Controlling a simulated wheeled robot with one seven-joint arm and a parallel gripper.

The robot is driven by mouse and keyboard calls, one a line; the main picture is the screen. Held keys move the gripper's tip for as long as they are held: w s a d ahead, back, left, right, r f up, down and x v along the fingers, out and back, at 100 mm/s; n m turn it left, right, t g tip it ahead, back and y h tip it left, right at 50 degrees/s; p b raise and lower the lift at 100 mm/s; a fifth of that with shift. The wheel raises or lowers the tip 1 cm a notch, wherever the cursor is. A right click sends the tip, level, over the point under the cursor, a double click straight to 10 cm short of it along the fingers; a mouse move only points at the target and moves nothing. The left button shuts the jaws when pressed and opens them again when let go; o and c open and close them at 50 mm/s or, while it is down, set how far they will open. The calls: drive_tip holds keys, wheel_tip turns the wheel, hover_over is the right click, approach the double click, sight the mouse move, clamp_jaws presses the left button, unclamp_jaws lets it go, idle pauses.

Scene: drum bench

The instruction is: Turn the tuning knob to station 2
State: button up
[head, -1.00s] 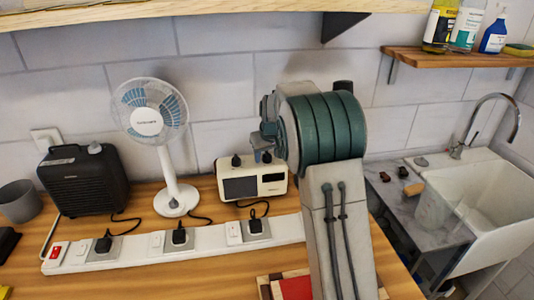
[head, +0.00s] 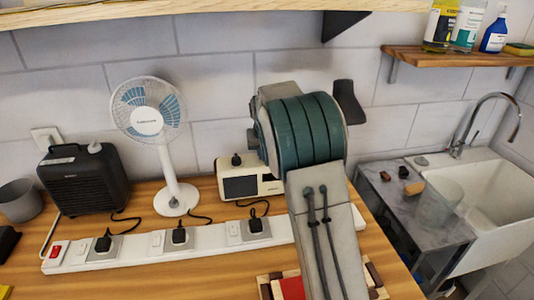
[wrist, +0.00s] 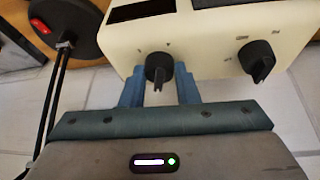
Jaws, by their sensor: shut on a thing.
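The cream radio (head: 266,188) stands on the bench behind the power strip. In the wrist view the cream radio body (wrist: 205,35) carries two black knobs. My gripper (wrist: 160,92) has its two blue fingers on either side of one black knob (wrist: 158,68) and is shut on it. The other black knob (wrist: 258,60) is free to the right. Small marks surround the knobs, too small to read. The fingertips are hidden in the head view.
A white fan (head: 172,190) and a black heater (head: 84,180) stand left of the radio. A white power strip (head: 205,241) with plugs and cords lies in front. A wooden shelf (head: 150,10) hangs above. A sink (head: 480,205) is at the right.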

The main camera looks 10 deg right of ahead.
drive_tip(key=m, duration=0.2)
drive_tip(key=m+h, duration=0.1)
drive_tip(key=m, duration=0.1)
drive_tip(key=shift+w+a+m+g+h, duration=0.15)
drive_tip(key=shift+m+g+h, duration=0.15)
drive_tip(key=shift+g, duration=0.1)
drive_tip(key=shift+w+m+g+h+p, duration=0.1)
drive_tip(key=shift+m+g+h+p, duration=0.25)
drive_tip(key=shift+m, duration=0.9)
drive_tip(key=shift+m+g+h+p, duration=0.25)
drive_tip(key=shift+m+g, duration=0.1)
drive_tip(key=shift+m, duration=0.9)
drive_tip(key=o, duration=1)
drive_tip(key=shift+r, duration=0.1)
drive_tip(key=b+v, duration=0.1)
drive_tip(key=v, duration=1.2)
drive_tip(key=shift+a+r, duration=0.25)
drive_tip(key=shift+r, duration=0.05)
drive_tip(key=shift+d, duration=0.1)
